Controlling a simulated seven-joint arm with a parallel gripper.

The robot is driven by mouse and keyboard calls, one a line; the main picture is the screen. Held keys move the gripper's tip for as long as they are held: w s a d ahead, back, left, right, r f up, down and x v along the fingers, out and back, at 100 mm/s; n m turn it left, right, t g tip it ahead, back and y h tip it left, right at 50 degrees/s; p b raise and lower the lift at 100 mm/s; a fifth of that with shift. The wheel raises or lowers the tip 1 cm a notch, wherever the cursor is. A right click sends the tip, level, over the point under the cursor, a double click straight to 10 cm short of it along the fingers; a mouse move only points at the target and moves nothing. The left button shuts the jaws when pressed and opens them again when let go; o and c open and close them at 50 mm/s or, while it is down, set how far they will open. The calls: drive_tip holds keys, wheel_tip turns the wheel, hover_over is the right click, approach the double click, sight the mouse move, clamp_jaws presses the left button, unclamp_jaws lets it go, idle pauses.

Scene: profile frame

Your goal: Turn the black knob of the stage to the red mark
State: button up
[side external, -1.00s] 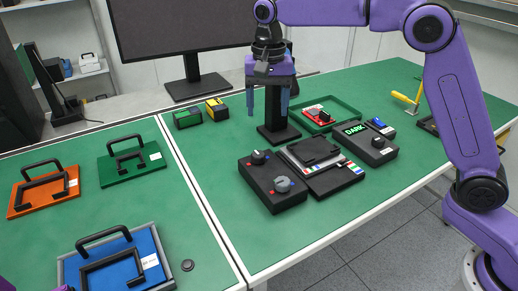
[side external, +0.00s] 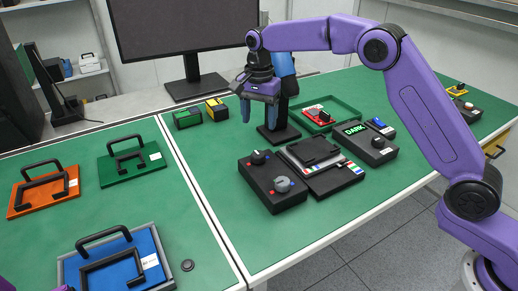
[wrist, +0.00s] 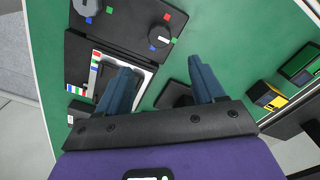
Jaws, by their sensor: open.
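The stage is a black box (side external: 272,194) on the green table, with two knobs on top. The black knob (side external: 258,157) sits at its far end; in the wrist view the black knob (wrist: 160,36) has a small white line on it. Around it are a red mark (wrist: 167,16), a green mark (wrist: 174,40) and a blue mark (wrist: 152,47). A grey knob (side external: 283,183) sits at the near end. My gripper (side external: 258,112) is open and empty, fingers down, above and behind the box, apart from both knobs.
A monitor (side external: 190,40) and a green tray (side external: 345,117) are behind.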

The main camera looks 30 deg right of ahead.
sight(259, 153)
wheel_tip(259, 153, down, 11)
drive_tip(key=shift+r, duration=0.1)
idle(0.3)
drive_tip(key=c, duration=1.1)
